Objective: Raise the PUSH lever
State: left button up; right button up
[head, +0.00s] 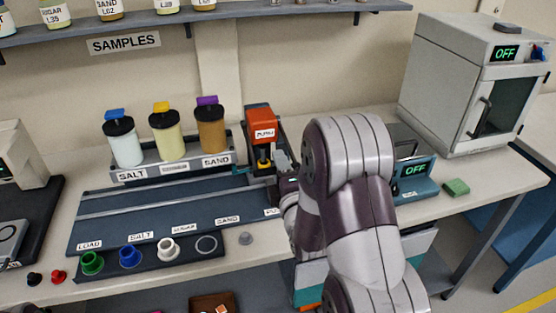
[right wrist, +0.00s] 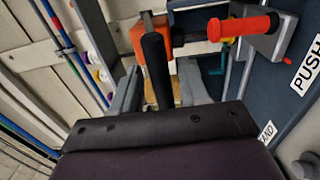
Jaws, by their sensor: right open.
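A lever with a long black grip (right wrist: 157,70) stands between the two fingers of my right gripper (right wrist: 158,92) in the right wrist view. The fingers are apart, one on each side; I cannot tell whether either touches it. In the head view my right gripper (head: 284,162) is beside the orange-red block (head: 262,119) at the end of the dark track, and my own arm hides much of this spot. My left gripper is not in view.
Three capped jars (head: 166,133) stand in a rack behind the track (head: 155,205). A box (head: 411,177) reading OFF, a green block (head: 456,187) and an oven (head: 440,90) are at right.

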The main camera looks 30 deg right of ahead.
jog(key=shift+x, duration=0.9)
grip_shut()
jog(key=w+r+g+y+p, duration=0.1)
jog(key=w+r+g+p, duration=0.1)
jog(key=r+g+p, duration=0.2)
jog(key=w+d+r+g+p, duration=0.1)
jog(key=w+r+g+p, duration=0.2)
jog(key=r+p, duration=0.7)
jog(key=shift+g+y+p, duration=0.4)
jog(key=shift+g+p, duration=0.5)
jog(key=shift+p, duration=3.3)
jog(key=shift+d+r, duration=0.1)
grip_release()
